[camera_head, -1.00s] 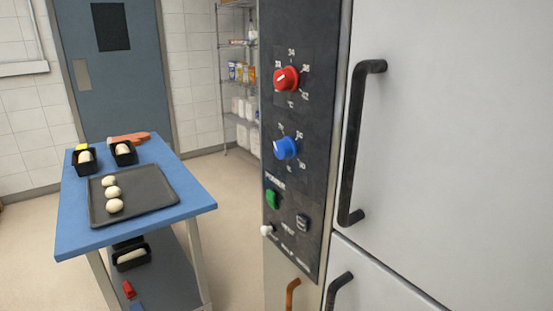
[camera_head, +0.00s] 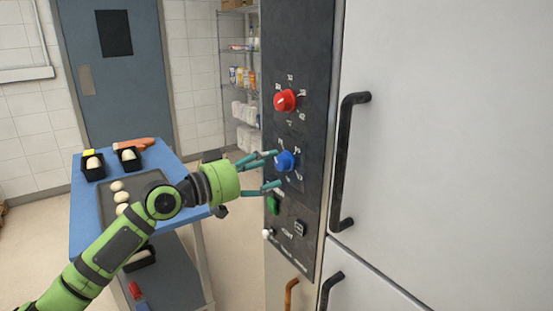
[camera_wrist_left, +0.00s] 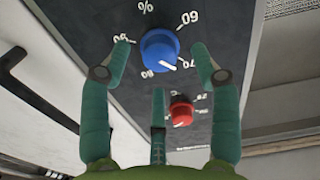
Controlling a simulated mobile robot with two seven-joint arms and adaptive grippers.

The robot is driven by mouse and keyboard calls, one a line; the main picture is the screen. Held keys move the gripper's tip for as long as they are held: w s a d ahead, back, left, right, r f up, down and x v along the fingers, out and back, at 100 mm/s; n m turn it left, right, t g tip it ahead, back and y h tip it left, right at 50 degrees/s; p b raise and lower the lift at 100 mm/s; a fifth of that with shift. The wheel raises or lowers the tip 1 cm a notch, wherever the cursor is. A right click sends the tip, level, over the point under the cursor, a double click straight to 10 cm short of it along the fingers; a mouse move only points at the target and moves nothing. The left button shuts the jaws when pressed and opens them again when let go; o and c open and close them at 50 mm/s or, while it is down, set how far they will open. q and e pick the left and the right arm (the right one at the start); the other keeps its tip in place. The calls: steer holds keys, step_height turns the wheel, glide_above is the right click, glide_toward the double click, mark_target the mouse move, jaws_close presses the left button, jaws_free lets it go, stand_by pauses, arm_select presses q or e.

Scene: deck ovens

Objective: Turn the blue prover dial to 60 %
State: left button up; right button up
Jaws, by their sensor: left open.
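The blue prover dial (camera_head: 286,161) sits on the dark control panel below a red dial. In the left wrist view the blue dial (camera_wrist_left: 158,49) has a printed scale with 60, 70, 80 and a % sign. Its white pointer mark faces between 70 and 80. My left gripper (camera_head: 276,169) is open at the dial. In the wrist view its fingers spread around the dial's sides, with gaps between fingertips and knob and the third finger toward the red dial. The knob appears not gripped. My right gripper is not in view.
The red dial (camera_head: 286,100) is just above. A green switch (camera_head: 272,205) and a white knob (camera_head: 267,233) are below. A black door handle (camera_head: 345,165) stands out right of the panel. A blue table (camera_head: 82,222) with a dark tray (camera_head: 150,181) is at left.

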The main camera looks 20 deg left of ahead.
mark_target(278, 165)
arm_select(q)
steer(key=shift+r+p+x, duration=0.25)
steer(key=shift+p+x, duration=0.2)
steer(key=shift+x, duration=0.8)
steer(key=shift+w+d+f, duration=0.2)
steer(key=shift+w+d, duration=0.05)
steer(key=shift+d, duration=0.1)
steer(key=shift+s, duration=0.15)
steer(key=c, duration=1.1)
